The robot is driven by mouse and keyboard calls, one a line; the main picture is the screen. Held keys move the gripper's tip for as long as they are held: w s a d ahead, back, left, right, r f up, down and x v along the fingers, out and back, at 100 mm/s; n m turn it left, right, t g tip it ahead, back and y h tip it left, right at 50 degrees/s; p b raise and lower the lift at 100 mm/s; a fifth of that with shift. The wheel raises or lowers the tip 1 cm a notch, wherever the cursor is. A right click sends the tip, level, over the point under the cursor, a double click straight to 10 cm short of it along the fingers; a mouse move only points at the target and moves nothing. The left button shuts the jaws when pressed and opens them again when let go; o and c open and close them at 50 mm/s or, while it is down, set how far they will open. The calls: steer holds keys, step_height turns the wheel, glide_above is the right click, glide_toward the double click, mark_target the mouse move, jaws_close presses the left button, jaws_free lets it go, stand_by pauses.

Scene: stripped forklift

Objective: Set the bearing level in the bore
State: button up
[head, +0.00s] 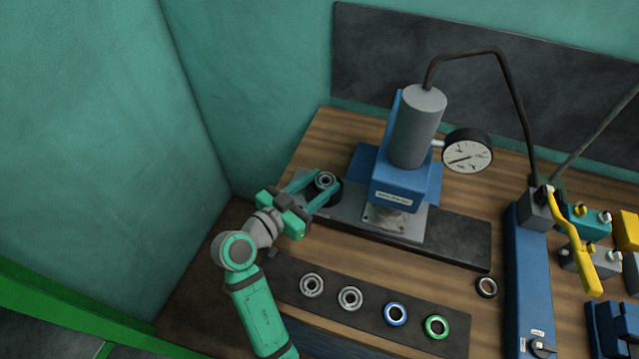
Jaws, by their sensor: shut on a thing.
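A steel bearing (325,181) sits between the fingertips of my gripper (322,187), which is shut on it. The bearing is over a dark round housing (330,197) at the left end of the press's dark base plate. The bore is mostly hidden by the bearing and the fingers. I cannot tell whether the bearing is seated in the bore or just above it, nor whether it is exactly level.
A blue press (405,185) with a grey cylinder and gauge (467,151) stands right of the housing. A dark mat (375,317) in front holds several bearings. A ring (486,287) lies on the wood. A blue pump (530,280) with a yellow handle (573,245) stands right.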

steer(key=shift+s+f, duration=0.1)
steer(key=shift+f, duration=0.95)
stand_by(0.5)
steer(key=o, duration=1.8)
steer(key=shift+r, duration=4.35)
